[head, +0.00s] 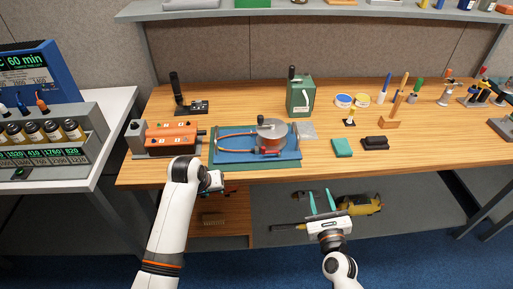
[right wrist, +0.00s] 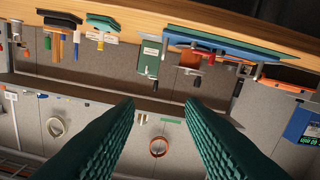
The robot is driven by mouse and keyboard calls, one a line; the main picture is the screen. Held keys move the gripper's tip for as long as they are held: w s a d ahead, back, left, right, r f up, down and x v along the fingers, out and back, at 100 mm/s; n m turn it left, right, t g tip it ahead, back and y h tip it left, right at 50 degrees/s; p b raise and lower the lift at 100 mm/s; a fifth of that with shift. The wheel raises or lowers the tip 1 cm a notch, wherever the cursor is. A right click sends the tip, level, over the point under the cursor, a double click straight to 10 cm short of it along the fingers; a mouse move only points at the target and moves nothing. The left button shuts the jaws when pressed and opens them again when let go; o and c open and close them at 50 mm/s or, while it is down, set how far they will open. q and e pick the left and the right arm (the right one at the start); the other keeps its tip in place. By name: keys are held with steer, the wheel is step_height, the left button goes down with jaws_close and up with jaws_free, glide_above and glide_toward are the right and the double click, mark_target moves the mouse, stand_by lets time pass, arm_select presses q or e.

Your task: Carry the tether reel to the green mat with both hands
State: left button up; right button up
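The tether reel appears to be the silver drum with a crank (head: 271,132), with orange line running left from it. It stands on a blue board (head: 232,156) on the wooden bench. A green edge (head: 262,163), possibly the green mat, shows along the board's front. The reel also shows in the right wrist view (right wrist: 190,60). My right gripper (head: 322,202) is open and empty, in front of the bench edge and apart from the reel. My left gripper (head: 215,181) is near the front edge, below the board; its fingers are largely hidden by my arm.
An orange device (head: 170,139) stands left of the board. A green crank box (head: 300,97) stands behind it. A small teal pad (head: 342,147) and a black block (head: 375,143) lie to the right. A shelf under the bench holds a yellow tool (head: 360,204).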

arm_select(q)
steer(key=shift+r, duration=0.1)
arm_select(e)
steer(key=s, duration=0.7)
steer(key=shift+s+d+r, duration=0.15)
steer(key=shift+s+d, duration=0.2)
steer(key=shift+d, duration=0.05)
arm_select(q)
steer(key=shift+s, duration=0.1)
